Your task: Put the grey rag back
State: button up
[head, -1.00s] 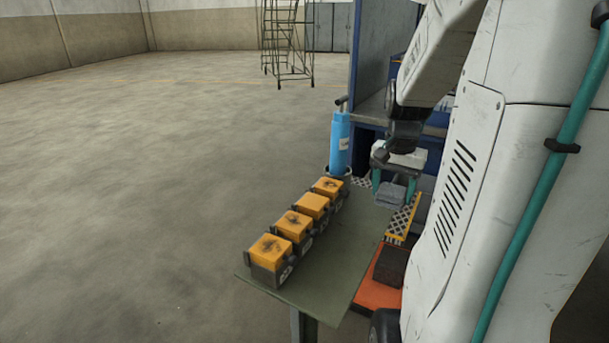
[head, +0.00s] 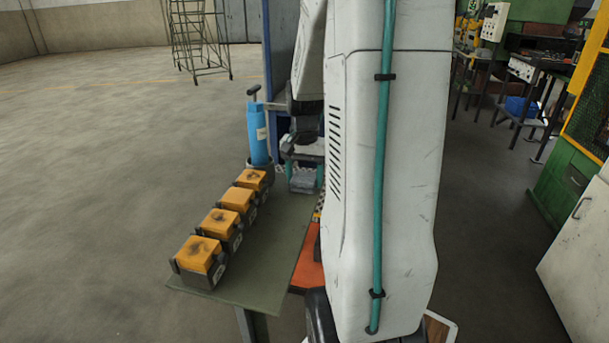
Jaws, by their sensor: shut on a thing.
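My gripper (head: 304,178) is at the far end of the green-grey table, partly hidden behind my own arm. Its teal fingers are shut on a folded grey cloth, the grey rag (head: 302,185). The rag hangs beside the table's far right corner. I cannot tell whether it touches anything below.
Several orange-topped blocks in dark holders (head: 202,254) line the left side of the table (head: 262,275). A blue cylinder (head: 258,135) with a handle stands behind them. An orange surface (head: 308,265) lies right of the table. Open floor is at left; green machinery (head: 565,190) at right.

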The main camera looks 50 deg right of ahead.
aim_at(304, 177)
jog(key=o, duration=1)
jog(key=shift+f, duration=0.1)
notch_tip(304, 177, up, 12)
jog(key=a+r+n, duration=0.2)
jog(key=a, duration=0.6)
jog(key=s+a+f+n, duration=0.1)
jog(key=s+a+n, duration=0.3)
jog(key=a, duration=0.3)
jog(key=s+a+f+n, duration=0.1)
jog(key=s+a+n, duration=0.2)
jog(key=a, duration=0.5)
jog(key=s+a+n+t, duration=0.1)
jog(key=s+a+n, duration=0.3)
jog(key=a, duration=0.3)
jog(key=shift+s+a+f+n, duration=0.15)
jog(key=shift+s+f+n, duration=0.2)
jog(key=shift+s, duration=0.45)
